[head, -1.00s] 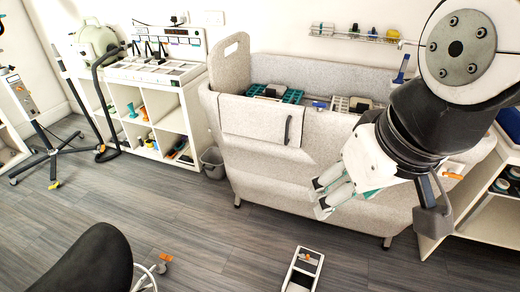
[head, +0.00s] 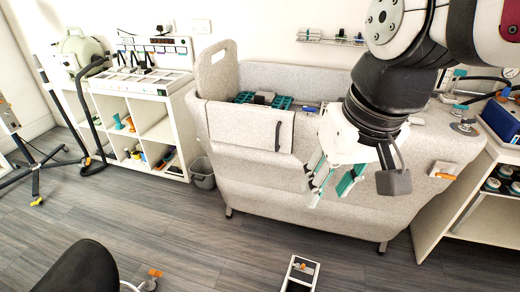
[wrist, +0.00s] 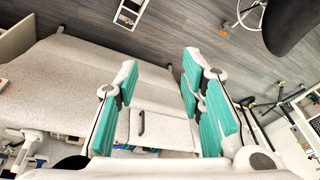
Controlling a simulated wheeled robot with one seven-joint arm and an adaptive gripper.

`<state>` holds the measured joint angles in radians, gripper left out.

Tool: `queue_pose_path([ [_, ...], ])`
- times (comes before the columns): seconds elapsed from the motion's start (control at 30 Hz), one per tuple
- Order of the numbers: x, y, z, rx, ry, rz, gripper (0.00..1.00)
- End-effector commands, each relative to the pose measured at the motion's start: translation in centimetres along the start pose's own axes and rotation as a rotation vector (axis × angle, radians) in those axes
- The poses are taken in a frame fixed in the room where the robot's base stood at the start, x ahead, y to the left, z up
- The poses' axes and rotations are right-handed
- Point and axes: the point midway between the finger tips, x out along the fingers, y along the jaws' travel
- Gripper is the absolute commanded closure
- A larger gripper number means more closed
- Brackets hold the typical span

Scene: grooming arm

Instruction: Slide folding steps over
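The folding steps (head: 301,273) stand on the floor at the bottom of the head view, a small white frame with dark treads, partly cut off by the picture edge. They also show at the top of the wrist view (wrist: 130,13). My gripper (head: 328,190) is in front of the grey padded tub, above the floor and well apart from the steps. In the wrist view its two teal-padded fingers (wrist: 160,85) are spread wide with nothing between them.
The grey upholstered tub (head: 270,185) fills the middle, with a handled panel on its front. A white shelf unit (head: 150,120) and a bin (head: 202,174) stand left. A black seat (head: 78,270) is at bottom left.

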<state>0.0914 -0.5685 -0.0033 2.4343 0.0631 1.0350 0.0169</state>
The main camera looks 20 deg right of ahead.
Motion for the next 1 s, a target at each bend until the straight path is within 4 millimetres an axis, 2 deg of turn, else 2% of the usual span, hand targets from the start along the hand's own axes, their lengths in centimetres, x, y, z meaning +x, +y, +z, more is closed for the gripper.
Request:
queue_pose_path([
  [0.03, 1.7, 0.2, -1.2, 0.040, -0.035, -0.007, 0.64],
  [0.27, 6.5, 1.1, -5.7, 0.212, -0.170, -0.057, 0.64],
  [0.47, 11.4, 2.6, -9.5, 0.364, -0.280, -0.111, 0.64],
  [0.7, 18.2, 5.2, -13.4, 0.546, -0.405, -0.188, 0.64],
  [1.0, 27.8, 9.8, -17.1, 0.775, -0.548, -0.307, 0.64],
])
